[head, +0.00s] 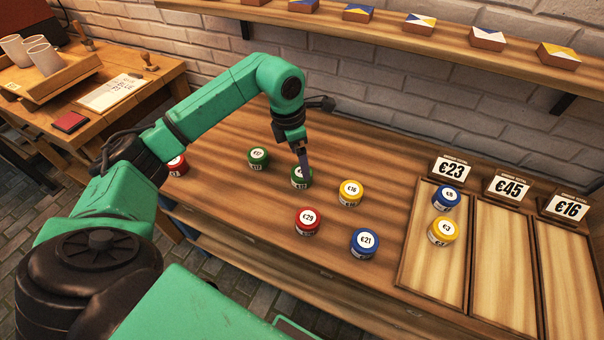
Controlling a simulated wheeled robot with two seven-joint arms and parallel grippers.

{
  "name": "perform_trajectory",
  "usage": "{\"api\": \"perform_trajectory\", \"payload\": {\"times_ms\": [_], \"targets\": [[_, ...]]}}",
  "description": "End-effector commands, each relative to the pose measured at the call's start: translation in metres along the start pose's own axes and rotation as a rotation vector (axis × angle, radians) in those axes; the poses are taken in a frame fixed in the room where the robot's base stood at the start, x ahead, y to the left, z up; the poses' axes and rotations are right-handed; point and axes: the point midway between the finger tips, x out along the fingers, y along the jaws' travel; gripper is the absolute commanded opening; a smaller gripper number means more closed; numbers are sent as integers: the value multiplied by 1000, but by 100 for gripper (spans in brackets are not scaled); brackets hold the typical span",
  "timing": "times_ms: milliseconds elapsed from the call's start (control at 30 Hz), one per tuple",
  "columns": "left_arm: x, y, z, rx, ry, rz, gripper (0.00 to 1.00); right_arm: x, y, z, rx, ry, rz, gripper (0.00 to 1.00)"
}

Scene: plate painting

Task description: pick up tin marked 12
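My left gripper (304,165) points down at a green tin (301,182) near the middle of the table. Its fingers cover much of this tin's label, so I cannot read the number. I cannot tell whether the fingers are open or shut, or touch the tin. Another green tin (258,160) stands to the left, with a small label that could read 12 or 17. A red tin (177,167) at the far left is partly hidden by my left arm, and its number is not readable. My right gripper is not in view.
A yellow tin marked 16 (350,194), a red tin marked 29 (307,224) and a blue tin marked 21 (364,245) stand nearby. A blue tin (446,199) and a yellow tin (443,233) stand in the tray under the 23 sign (451,170). The other two trays are empty.

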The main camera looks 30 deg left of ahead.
Motion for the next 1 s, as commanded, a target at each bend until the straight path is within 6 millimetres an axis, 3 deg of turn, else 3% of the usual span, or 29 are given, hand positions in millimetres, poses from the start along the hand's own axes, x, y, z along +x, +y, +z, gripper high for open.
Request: {"api": "perform_trajectory", "payload": {"times_ms": [333, 567, 600, 633, 833, 1000], "targets": [[54, -2, -4, 0, 1, -2, 100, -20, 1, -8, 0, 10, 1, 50], [63, 0, -4, 1, -2, 3, 100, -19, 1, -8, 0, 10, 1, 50], [62, 0, -4, 1, -1, 3, 96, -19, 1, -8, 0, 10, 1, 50], [62, 0, -4, 1, -1, 3, 85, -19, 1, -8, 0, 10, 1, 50], [62, 0, -4, 1, -1, 3, 8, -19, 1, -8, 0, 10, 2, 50], [62, 0, -4, 0, -2, 3, 8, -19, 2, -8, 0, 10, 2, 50]]}}
